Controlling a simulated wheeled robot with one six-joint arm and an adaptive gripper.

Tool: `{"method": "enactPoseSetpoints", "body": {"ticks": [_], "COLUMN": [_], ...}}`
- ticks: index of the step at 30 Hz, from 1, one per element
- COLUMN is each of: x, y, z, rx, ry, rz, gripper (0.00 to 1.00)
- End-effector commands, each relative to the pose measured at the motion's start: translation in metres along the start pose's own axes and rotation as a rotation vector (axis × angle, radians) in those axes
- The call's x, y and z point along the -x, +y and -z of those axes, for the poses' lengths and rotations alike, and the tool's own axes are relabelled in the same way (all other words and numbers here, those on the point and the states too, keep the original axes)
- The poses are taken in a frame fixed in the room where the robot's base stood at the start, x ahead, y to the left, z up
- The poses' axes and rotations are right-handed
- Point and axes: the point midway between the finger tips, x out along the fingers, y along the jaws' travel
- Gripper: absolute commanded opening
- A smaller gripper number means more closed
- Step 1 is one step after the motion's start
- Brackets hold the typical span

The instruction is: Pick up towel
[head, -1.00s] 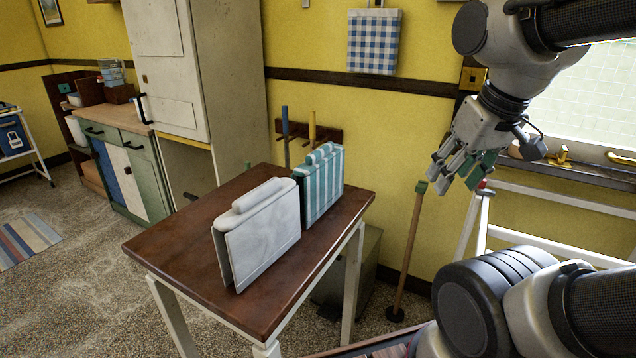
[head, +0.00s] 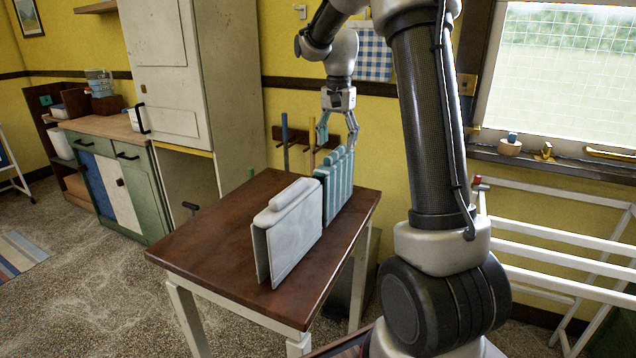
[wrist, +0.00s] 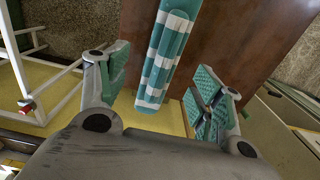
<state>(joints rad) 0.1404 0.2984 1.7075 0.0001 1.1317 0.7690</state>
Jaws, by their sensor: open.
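A teal-and-white striped towel (head: 337,187) stands folded on the dark wooden table (head: 215,238), near its far right side. A white-grey towel (head: 287,235) stands folded in front of it. My gripper (head: 338,142) is open, pointing down just above the top of the striped towel. In the wrist view the striped towel (wrist: 165,55) reaches in between my two green-padded fingers (wrist: 160,95), apart from both. I cannot tell the exact height gap between fingertips and towel.
A white drying rack (head: 560,240) stands to the right under the window. Tool handles (head: 285,140) hang on the wall behind the table. A tall cabinet (head: 170,75) stands at the back left. The table's left part is clear.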

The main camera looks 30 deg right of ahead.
Motion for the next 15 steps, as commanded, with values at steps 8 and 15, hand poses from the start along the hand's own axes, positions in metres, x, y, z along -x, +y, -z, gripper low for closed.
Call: {"method": "enactPoseSetpoints", "body": {"ticks": [8, 15], "x": [-0.031, -0.068], "y": [-0.001, -0.001], "z": [0.002, 0.001], "rx": [-0.011, -0.01], "ry": [-0.005, -0.005], "rz": [-0.005, -0.005], "gripper": [0.66, 0.66]}}
